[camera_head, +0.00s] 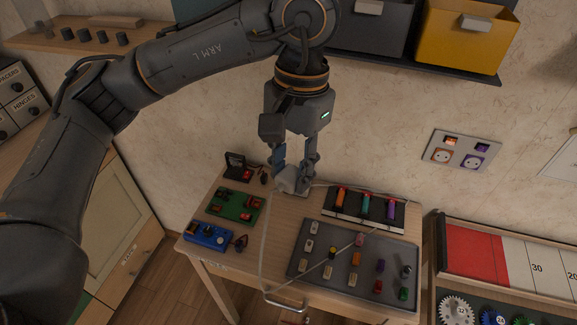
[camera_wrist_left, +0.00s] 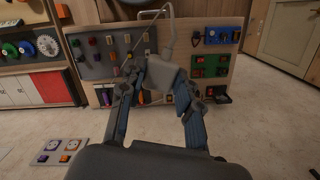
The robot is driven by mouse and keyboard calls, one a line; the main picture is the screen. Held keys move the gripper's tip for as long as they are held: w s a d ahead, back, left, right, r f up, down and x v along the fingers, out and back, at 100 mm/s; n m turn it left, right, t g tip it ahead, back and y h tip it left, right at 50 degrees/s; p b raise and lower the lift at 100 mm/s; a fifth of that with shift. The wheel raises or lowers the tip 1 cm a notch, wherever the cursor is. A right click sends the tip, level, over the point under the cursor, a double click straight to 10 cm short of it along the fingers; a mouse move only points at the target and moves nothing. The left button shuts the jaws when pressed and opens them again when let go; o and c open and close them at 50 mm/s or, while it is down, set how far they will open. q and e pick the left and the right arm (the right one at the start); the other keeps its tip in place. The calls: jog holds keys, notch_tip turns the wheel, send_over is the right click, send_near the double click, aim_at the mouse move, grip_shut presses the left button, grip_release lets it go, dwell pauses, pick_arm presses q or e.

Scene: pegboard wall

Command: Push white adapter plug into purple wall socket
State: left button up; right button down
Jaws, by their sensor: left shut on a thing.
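My left gripper (camera_head: 293,172) hangs above the small wooden table and is shut on the white adapter plug (camera_head: 289,182). In the left wrist view the plug (camera_wrist_left: 161,74) sits between the fingertips, a grey-white block with a pale cable running from it. Its prongs cannot be made out. The purple wall socket (camera_head: 472,161) is at the lower right of a wall plate, well to the right of the gripper and apart from the plug. The plate (camera_wrist_left: 60,151) also shows at lower left in the wrist view. My right gripper is not in view.
An orange socket (camera_head: 442,156) is beside the purple one, with switches above both. The cable (camera_head: 264,240) loops down over the table's front. A shelf with bins overhangs at the top.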

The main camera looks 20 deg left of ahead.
pick_arm(q)
jog(key=w+d+n, duration=0.4)
jog(key=w+d, duration=0.3)
jog(key=d, duration=0.2)
jog(key=shift+w+d+h, duration=0.3)
jog(key=shift+w+d, duration=0.05)
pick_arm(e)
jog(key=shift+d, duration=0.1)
